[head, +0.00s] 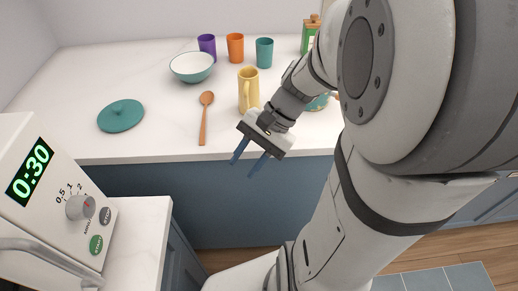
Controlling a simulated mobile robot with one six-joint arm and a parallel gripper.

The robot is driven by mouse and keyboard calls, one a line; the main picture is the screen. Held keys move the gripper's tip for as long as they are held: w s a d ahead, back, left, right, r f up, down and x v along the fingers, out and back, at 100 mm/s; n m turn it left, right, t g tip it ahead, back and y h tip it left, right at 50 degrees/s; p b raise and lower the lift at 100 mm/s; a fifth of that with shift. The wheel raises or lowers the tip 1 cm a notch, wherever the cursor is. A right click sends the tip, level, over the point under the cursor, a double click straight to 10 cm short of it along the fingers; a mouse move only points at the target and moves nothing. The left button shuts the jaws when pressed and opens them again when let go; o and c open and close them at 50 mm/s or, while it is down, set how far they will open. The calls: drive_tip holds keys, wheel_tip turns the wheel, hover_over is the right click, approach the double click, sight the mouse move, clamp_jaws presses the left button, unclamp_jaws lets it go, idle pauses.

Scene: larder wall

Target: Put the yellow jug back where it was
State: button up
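The yellow jug (249,88) stands upright on the white counter, near its front edge, with its handle toward the viewer. My gripper (250,163) is in front of the counter edge, pointing down, with its two dark blue fingers apart and nothing between them. It appears just below and in front of the jug in the picture, apart from it. My arm covers the area to the right of the jug.
A wooden spoon (205,118), a teal lid (121,115) and a white-and-teal bowl (192,67) lie left of the jug. Purple (207,46), orange (235,47) and teal (264,52) cups stand behind. A microwave (50,200) is at lower left. A teal item is partly hidden behind my arm.

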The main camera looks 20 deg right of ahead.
drive_tip(key=shift+s+d+r+n+t+h, duration=0.15)
drive_tip(key=shift+d+r+n+t+h, duration=0.35)
drive_tip(key=shift+n+h, duration=0.9)
drive_tip(key=shift+s+d+r+n+t+h, duration=0.25)
drive_tip(key=shift+n+t+h, duration=0.4)
drive_tip(key=shift+n+h, duration=0.75)
drive_tip(key=shift+s+d+r+n+t+h, duration=0.1)
drive_tip(key=shift+d+r+n+t+h, duration=0.35)
drive_tip(key=shift+n+h, duration=0.95)
drive_tip(key=shift+f+n+y, duration=0.1)
drive_tip(key=shift+n+y, duration=0.3)
wheel_tip(320, 180, up, 7)
drive_tip(key=p, duration=0.6)
drive_tip(key=shift+s+t, duration=0.15)
drive_tip(key=shift+t, duration=0.15)
drive_tip(key=shift+d+f, duration=0.1)
